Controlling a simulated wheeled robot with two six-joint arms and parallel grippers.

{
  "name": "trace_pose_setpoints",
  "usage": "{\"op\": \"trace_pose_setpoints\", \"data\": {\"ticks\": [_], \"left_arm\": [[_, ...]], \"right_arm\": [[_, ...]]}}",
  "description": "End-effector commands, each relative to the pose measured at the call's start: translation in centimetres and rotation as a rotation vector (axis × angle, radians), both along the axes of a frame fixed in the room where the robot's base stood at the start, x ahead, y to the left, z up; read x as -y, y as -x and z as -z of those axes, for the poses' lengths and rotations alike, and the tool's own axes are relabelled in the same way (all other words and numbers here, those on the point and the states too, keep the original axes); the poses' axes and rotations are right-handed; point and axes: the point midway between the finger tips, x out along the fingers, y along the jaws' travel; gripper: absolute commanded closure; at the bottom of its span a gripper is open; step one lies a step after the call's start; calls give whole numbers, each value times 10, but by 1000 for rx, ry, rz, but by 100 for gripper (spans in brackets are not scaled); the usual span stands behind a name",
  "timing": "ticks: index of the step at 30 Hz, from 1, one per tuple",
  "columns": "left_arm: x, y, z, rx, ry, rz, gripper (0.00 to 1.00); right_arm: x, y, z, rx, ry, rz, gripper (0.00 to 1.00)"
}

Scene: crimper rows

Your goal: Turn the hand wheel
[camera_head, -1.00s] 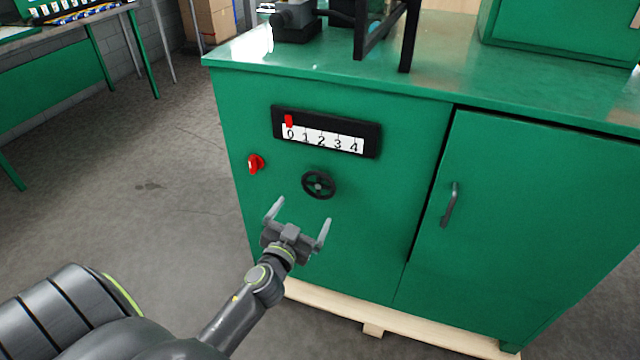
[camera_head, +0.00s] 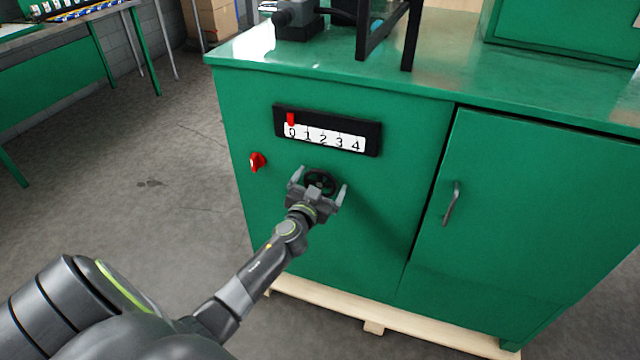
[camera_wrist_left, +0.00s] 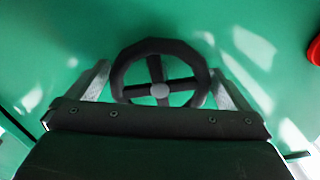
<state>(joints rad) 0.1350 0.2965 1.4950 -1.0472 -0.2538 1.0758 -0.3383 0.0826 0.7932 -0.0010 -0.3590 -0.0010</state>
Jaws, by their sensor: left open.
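The black hand wheel (camera_head: 320,180) is on the green cabinet front below the scale, partly covered by my left gripper (camera_head: 319,184). In the left wrist view the hand wheel (camera_wrist_left: 160,88) shows its rim, spokes and grey hub. My left gripper is open, with one finger on each side of the wheel; I cannot tell whether they touch the rim. The scale (camera_head: 325,136) reads 0 to 4, and its red pointer (camera_head: 291,119) stands at 0. My right gripper is not in view.
A red knob (camera_head: 258,162) is left of the wheel on the green cabinet (camera_head: 400,190). A door handle (camera_head: 451,203) sits farther right. The cabinet stands on a wooden pallet (camera_head: 440,334). A green workbench (camera_head: 60,75) is at the back left. The floor left of the cabinet is clear.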

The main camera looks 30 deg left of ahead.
Motion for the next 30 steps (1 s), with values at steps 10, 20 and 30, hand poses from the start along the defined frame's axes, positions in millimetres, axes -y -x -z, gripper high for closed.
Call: {"op": "trace_pose_setpoints", "data": {"ticks": [10,20,30], "left_arm": [[0,0,0,0,-1,0,37],[0,1,0,-11,-47,0,37],[0,1,1,-66,-273,1,37]], "right_arm": [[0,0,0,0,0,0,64],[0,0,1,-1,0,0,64],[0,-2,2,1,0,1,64]]}}
